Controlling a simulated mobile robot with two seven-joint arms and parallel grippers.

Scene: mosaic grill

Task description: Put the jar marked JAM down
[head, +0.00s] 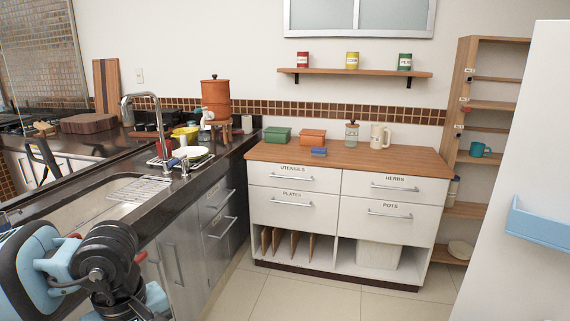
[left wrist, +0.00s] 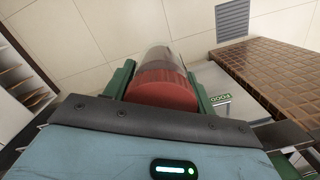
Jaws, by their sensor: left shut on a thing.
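In the left wrist view, my left gripper (left wrist: 160,74) is shut on a jar (left wrist: 163,92) with a reddish-brown end and a greyish, see-through body. Its green fingers press on the jar from both sides. Pale tiled floor shows beyond the jar. No marking is visible on the jar from this side, so I cannot read JAM on it. In the head view my left arm is at the lower left, and the held jar does not show. My right gripper is in neither view.
A wooden-topped cabinet (head: 400,160) holds green and orange boxes, a blue item, a lidded glass jar (head: 352,133) and a cream mug (head: 380,136). Its right-hand top is clear. A wall shelf (head: 330,72) carries red, yellow and green labelled tins. A dark sink counter (head: 90,190) runs along the left.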

